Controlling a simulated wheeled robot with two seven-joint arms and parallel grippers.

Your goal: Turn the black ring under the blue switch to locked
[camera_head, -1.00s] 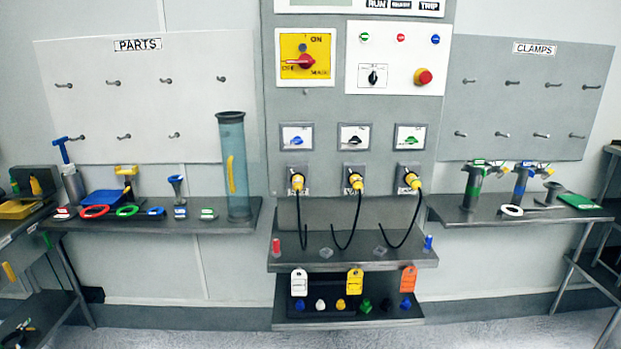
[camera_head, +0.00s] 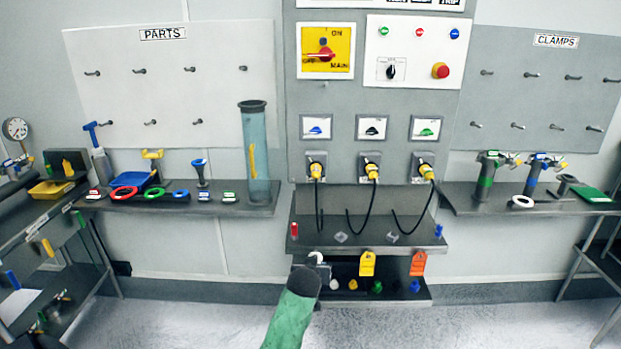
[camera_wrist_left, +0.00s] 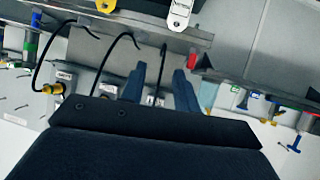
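The blue switch (camera_head: 316,131) sits on a white plate on the grey panel. Below it is a socket (camera_head: 317,158) with a yellow-and-black plug (camera_head: 316,171) and a hanging black cable. The black ring is too small to make out clearly, and its setting cannot be read. A green arm part of mine with a dark end rises from the bottom centre of the head view; no fingers show there. In the upside-down left wrist view, my left gripper (camera_wrist_left: 158,88) has two blue fingers apart with a gap between. A socket (camera_wrist_left: 155,100) shows beyond that gap, with no contact visible.
Two similar sockets with yellow plugs (camera_head: 372,172) (camera_head: 426,173) stand to the right. A shelf (camera_head: 365,232) with a red peg (camera_head: 294,230) juts out below. Black cables dangle before the panel.

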